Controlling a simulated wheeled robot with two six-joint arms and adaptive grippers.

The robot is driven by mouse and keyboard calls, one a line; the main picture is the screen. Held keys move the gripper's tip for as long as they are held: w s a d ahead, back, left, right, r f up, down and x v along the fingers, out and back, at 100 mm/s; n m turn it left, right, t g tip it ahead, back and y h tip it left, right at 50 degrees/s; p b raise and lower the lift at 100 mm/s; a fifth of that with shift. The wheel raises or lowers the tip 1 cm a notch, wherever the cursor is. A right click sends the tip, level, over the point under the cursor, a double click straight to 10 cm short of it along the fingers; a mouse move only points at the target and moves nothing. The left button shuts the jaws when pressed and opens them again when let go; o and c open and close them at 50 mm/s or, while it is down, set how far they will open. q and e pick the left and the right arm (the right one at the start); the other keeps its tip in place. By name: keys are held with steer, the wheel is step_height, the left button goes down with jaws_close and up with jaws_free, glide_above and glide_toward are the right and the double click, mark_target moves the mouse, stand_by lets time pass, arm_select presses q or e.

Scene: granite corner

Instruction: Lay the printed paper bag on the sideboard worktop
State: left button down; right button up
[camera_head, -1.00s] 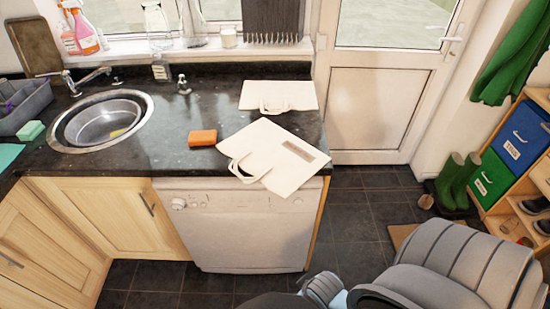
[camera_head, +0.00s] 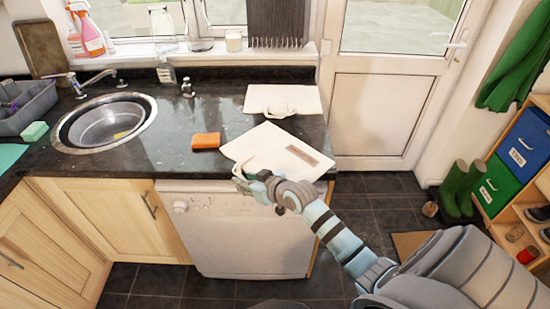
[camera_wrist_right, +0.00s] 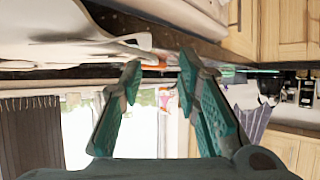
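A white paper bag (camera_head: 268,147) with a brownish printed patch lies flat on the dark worktop (camera_head: 180,160), its front corner at the edge above the dishwasher. My right gripper (camera_head: 246,180) is at the handle end of this bag, by the worktop edge, and hides much of the handle. In the right wrist view the fingers (camera_wrist_right: 160,68) are apart with a clear gap between them. A pale bag surface (camera_wrist_right: 75,52) shows to the left of the fingers there. I cannot tell which surface is the sideboard. My left gripper is out of view.
A second white bag (camera_head: 283,100) lies behind the first, near the window wall. An orange sponge (camera_head: 206,141) lies to the left. The sink (camera_head: 105,122) and a grey rack (camera_head: 25,108) are farther left. A shelf unit (camera_head: 520,150) stands at the right.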

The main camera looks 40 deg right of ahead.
mark_target(238, 176)
steer(key=x, duration=0.2)
steer(key=b+x, duration=0.1)
steer(key=x, duration=0.2)
steer(key=shift+w+d, duration=0.2)
steer(key=shift+w, duration=0.15)
steer(key=shift+r, duration=0.1)
jaws_close()
steer(key=shift+r, duration=0.1)
